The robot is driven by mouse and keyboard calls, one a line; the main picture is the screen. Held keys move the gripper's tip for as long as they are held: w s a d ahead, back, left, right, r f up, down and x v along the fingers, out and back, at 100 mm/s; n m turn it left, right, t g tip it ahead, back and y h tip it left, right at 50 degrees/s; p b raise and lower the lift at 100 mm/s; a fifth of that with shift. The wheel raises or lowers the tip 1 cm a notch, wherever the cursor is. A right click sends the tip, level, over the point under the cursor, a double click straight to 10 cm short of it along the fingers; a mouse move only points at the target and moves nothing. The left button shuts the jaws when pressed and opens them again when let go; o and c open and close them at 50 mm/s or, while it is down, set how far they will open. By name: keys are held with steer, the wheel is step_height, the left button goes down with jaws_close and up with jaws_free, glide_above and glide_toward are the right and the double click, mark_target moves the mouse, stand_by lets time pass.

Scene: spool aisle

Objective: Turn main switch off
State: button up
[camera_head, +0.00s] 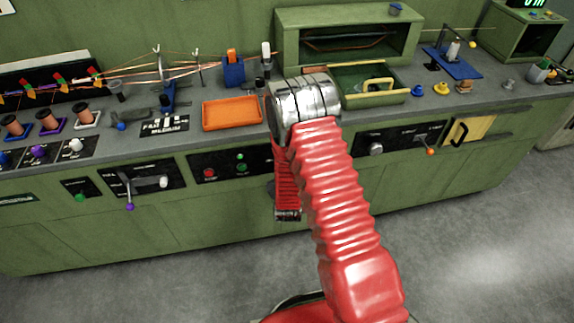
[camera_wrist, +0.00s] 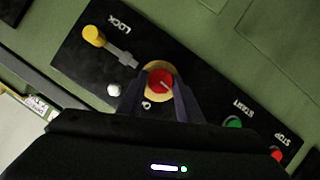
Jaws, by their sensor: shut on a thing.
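The main switch is a round red knob (camera_wrist: 158,80) with a pale pointer mark on a yellow ring, set in a black panel (camera_wrist: 78,62). In the wrist view my gripper (camera_wrist: 162,88) has its two dark fingers on either side of the knob, shut on it. The pointer slants toward the lower right of that view. A "0" mark shows on the panel below the knob, near the left finger. In the head view my red arm hides the knob and the fingers.
Near the knob are a yellow-ended lock lever (camera_wrist: 94,36), a white round part (camera_wrist: 113,90), a green start button (camera_wrist: 233,123) and a red stop button (camera_wrist: 277,155). The green cabinet carries an orange tray (camera_head: 230,114) and an open drawer (camera_head: 372,92). The floor in front is clear.

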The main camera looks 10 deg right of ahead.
steer(key=shift+f+n+h, duration=0.15)
steer(key=shift+n+h, duration=0.15)
steer(key=shift+n, duration=0.2)
steer(key=o, duration=1)
steer(key=shift+a, duration=0.1)
steer(key=shift+o, duration=0.2)
steer(key=v, duration=1.4)
steer(key=shift+f, duration=0.15)
